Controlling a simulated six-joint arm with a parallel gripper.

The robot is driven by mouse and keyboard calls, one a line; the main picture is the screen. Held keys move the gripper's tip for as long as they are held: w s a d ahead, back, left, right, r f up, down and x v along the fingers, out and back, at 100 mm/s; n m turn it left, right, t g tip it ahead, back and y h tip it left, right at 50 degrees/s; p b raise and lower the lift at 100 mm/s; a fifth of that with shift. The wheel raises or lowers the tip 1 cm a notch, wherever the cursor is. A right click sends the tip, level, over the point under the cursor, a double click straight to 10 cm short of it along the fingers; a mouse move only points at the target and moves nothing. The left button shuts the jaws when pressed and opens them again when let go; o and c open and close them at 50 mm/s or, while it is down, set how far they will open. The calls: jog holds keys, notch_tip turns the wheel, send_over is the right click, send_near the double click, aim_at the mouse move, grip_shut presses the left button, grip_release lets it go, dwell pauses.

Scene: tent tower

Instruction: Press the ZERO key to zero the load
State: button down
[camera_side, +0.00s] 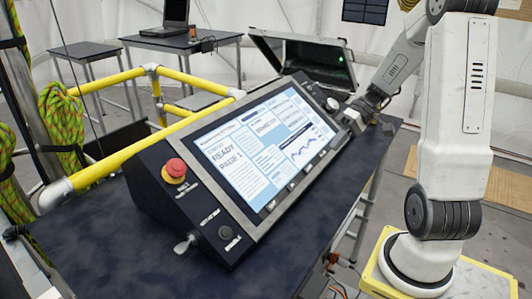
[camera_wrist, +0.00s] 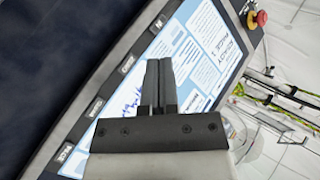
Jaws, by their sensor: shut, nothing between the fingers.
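A black console with a lit screen (camera_side: 265,145) stands tilted on the dark table. Several small keys run along the bezel below the screen; in the wrist view one is at the lower left (camera_wrist: 62,153) and another is higher up (camera_wrist: 127,63). Their labels are too small to tell which is ZERO. My gripper (camera_side: 354,120) is at the console's far right end. In the wrist view my gripper's fingers (camera_wrist: 159,62) are together and empty, seen in front of the screen. I cannot tell whether they touch the console.
A red emergency-stop button (camera_side: 176,168) and a small lever (camera_side: 185,243) are on the console's near end. An open black case (camera_side: 304,60) lies behind it. Yellow rails (camera_side: 110,160) run along the left. The table's front part (camera_side: 110,265) is clear.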

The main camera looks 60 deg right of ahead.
aim_at(307, 171)
jog(key=shift+w+f, duration=0.1)
jog(key=shift+f, duration=0.05)
jog(key=shift+w+f, duration=0.8)
jog(key=shift+f, duration=0.35)
jog(key=shift+w+f, duration=0.8)
jog(key=shift+f, duration=0.4)
jog(key=shift+w+f, duration=0.8)
jog(key=shift+f, duration=0.35)
jog(key=shift+w+f, duration=0.45)
jog(key=shift+f, duration=0.15)
dwell(0.8)
jog(key=shift+s+r, duration=0.1)
jog(key=shift+r, duration=0.1)
jog(key=shift+s+r, duration=0.35)
jog(key=shift+r, duration=0.1)
dwell(0.5)
jog(key=shift+s+r, duration=0.75)
jog(key=shift+r, duration=0.3)
jog(key=shift+s+r, duration=0.7)
jog(key=shift+r, duration=0.3)
